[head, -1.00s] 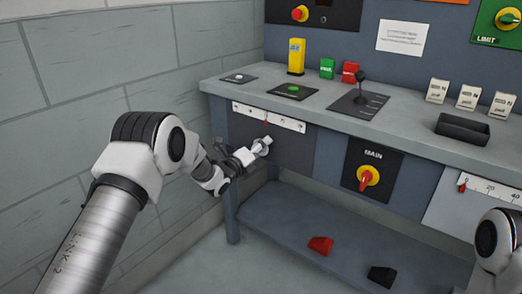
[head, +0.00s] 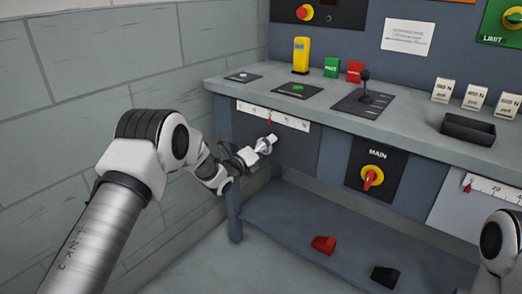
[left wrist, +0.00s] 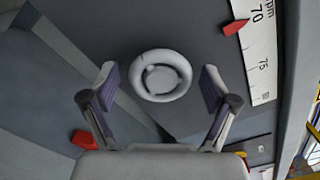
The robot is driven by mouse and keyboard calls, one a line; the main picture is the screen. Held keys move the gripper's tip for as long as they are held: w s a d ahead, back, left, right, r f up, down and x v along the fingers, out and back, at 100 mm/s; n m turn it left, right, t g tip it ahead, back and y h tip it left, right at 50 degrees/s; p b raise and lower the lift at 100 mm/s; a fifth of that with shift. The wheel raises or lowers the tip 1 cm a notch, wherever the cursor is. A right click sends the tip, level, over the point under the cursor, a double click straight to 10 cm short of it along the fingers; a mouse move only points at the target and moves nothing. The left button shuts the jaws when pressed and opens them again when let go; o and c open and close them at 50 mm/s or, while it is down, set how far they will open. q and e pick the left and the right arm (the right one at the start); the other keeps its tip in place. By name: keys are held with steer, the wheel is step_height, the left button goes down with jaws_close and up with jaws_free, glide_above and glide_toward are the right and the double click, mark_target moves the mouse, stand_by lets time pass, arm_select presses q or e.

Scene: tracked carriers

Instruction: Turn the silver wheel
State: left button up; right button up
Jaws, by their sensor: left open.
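The silver wheel (left wrist: 160,75) is a pale round ring with a hub on a dark panel, facing the left wrist camera. My left gripper (left wrist: 160,84) is open, with one finger on each side of the wheel and a visible gap to its rim on both sides. In the head view my left gripper (head: 256,151) is at the panel under the bench top, and it partly hides the wheel. I cannot tell the exact depth between fingertips and wheel. Of my right arm only a link shows at the right edge; its gripper is out of view.
A white scale (head: 290,120) with a red pointer (left wrist: 236,27) is just above the wheel. A yellow and red MAIN knob (head: 372,177) is to the right. A red block (head: 324,244) and a black block (head: 385,277) lie on the lower shelf. The wall is close at left.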

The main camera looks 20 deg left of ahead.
arm_select(q)
steer(key=v, duration=1.2)
